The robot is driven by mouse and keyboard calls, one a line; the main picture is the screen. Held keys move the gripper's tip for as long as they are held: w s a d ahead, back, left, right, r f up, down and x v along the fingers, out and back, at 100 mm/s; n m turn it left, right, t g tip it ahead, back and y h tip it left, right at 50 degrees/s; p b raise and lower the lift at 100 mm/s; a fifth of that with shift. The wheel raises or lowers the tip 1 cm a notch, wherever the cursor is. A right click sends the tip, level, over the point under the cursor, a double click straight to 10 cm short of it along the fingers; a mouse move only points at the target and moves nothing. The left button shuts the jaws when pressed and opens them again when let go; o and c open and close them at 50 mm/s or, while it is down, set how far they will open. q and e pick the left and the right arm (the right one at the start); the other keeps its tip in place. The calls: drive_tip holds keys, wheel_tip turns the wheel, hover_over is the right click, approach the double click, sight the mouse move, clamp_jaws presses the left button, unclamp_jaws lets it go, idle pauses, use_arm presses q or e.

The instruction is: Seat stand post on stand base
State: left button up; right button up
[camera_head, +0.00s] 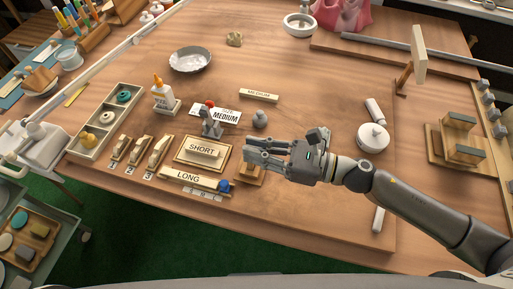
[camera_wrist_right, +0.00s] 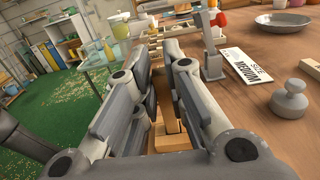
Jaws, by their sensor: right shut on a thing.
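My right gripper (camera_head: 254,155) reaches in from the right, low over the table's front middle. It is shut on a light wooden piece, which looks like the stand post (camera_wrist_right: 165,112); the fingers hide most of it. A small wooden block, which looks like the stand base (camera_head: 250,177), lies under the fingertips. Wood also shows below the post in the right wrist view (camera_wrist_right: 172,142). The post seems upright over the base, but I cannot tell whether they touch or are joined. My left gripper is not in view.
The SHORT plaque (camera_head: 203,151) on its wooden tray and the LONG bar (camera_head: 189,179) lie just left of the gripper. A white round jar (camera_head: 373,137) is to the right.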

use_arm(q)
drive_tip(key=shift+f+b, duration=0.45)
use_arm(e)
drive_tip(key=shift+f, duration=0.5)
drive_tip(key=o, duration=1.4)
drive_tip(key=shift+d, duration=0.1)
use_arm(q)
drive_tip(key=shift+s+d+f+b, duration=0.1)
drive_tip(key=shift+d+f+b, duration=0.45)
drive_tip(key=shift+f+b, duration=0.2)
use_arm(e)
drive_tip(key=shift+s+d+r, duration=0.25)
drive_tip(key=shift+d+r, duration=0.1)
drive_tip(key=shift+d, duration=0.4)
drive_tip(key=shift+s+d+r, duration=0.3)
drive_tip(key=shift+d, duration=0.5)
drive_tip(key=shift+s+d+r, duration=0.25)
drive_tip(key=shift+d+r, duration=0.1)
drive_tip(key=shift+d, duration=0.4)
